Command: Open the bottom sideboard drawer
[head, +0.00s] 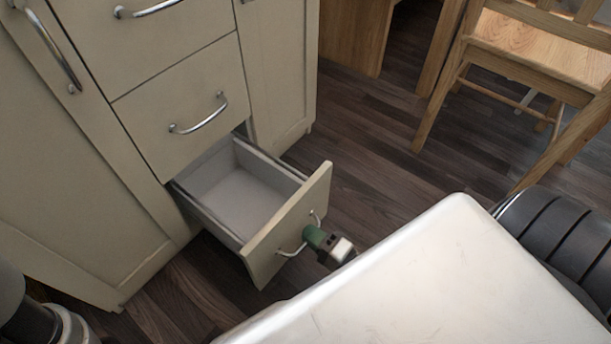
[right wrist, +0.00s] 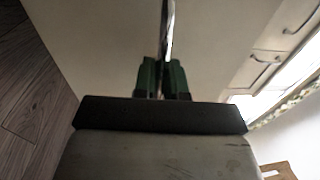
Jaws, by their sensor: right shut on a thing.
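The bottom sideboard drawer (head: 287,225) is pulled well out of the cream sideboard (head: 85,190) in the head view. Its grey inside (head: 240,193) shows and looks empty. My right gripper (head: 313,236), with green fingers, is at the drawer's bar handle (head: 291,251). In the right wrist view the green fingers (right wrist: 163,80) are closed on both sides of the metal handle (right wrist: 167,40), with the cream drawer front behind it. My left gripper is not in view; only a dark part of my left arm shows at the lower left.
The drawer above (head: 185,105) is closed. A wooden chair (head: 535,70) stands at the upper right on the dark wood floor (head: 375,150). Floor is clear between the drawer and the chair. A white surface in the foreground hides the lower right.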

